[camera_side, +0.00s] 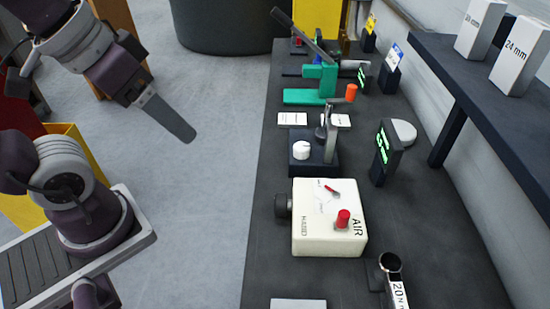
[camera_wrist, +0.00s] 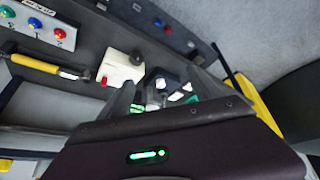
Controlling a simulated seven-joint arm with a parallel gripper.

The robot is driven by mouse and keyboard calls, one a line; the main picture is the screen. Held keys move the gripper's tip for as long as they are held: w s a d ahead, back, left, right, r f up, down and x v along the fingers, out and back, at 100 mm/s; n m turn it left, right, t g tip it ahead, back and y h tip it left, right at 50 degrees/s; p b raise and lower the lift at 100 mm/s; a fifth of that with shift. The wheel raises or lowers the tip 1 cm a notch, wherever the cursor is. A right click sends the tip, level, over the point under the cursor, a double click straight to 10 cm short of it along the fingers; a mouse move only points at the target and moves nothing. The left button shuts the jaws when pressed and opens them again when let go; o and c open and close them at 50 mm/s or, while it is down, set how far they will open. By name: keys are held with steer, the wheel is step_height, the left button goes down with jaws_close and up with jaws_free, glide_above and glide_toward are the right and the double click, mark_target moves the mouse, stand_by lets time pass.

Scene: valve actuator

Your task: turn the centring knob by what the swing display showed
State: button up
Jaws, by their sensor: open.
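A white knob (camera_side: 302,149) sits on a small dark unit (camera_side: 315,165) with an upright post, on the dark bench. It is small in the wrist view (camera_wrist: 160,84), between my fingers' outlines. A dark display stand (camera_side: 385,152) with green glowing characters stands to its right; the characters are too small to read. A white box marked AIR (camera_side: 318,238) has a red knob (camera_side: 343,218) on top and a black knob (camera_side: 283,205) on its left side. I cannot tell which knob is the centring knob. My gripper (camera_side: 182,132) is open and empty, left of the bench and apart from everything.
A green lever press (camera_side: 318,85) stands further back on the bench (camera_side: 265,235). A shelf (camera_side: 470,90) with white boxes overhangs at right. A black-ended tool (camera_side: 390,265) is at the front right. The floor (camera_side: 215,200) between my arm and the bench is clear.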

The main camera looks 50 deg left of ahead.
steer(key=w+n, duration=0.1)
steer(key=w, duration=0.2)
steer(key=w+r+n+g, duration=0.1)
steer(key=w, duration=0.2)
steer(key=w+n, duration=0.1)
steer(key=w, duration=0.2)
steer(key=shift+d+r+n+g+h, duration=0.15)
steer(key=shift+d+n+g+h, duration=0.15)
steer(key=shift+n+g, duration=0.1)
steer(key=shift+c, duration=1.3)
steer(key=n+g, duration=0.4)
steer(key=n, duration=0.5)
glide_above(302, 146)
step_height(302, 146, down, 14)
steer(key=shift+f, duration=0.15)
step_height(302, 146, down, 7)
steer(key=shift+f, duration=0.1)
jaws_close()
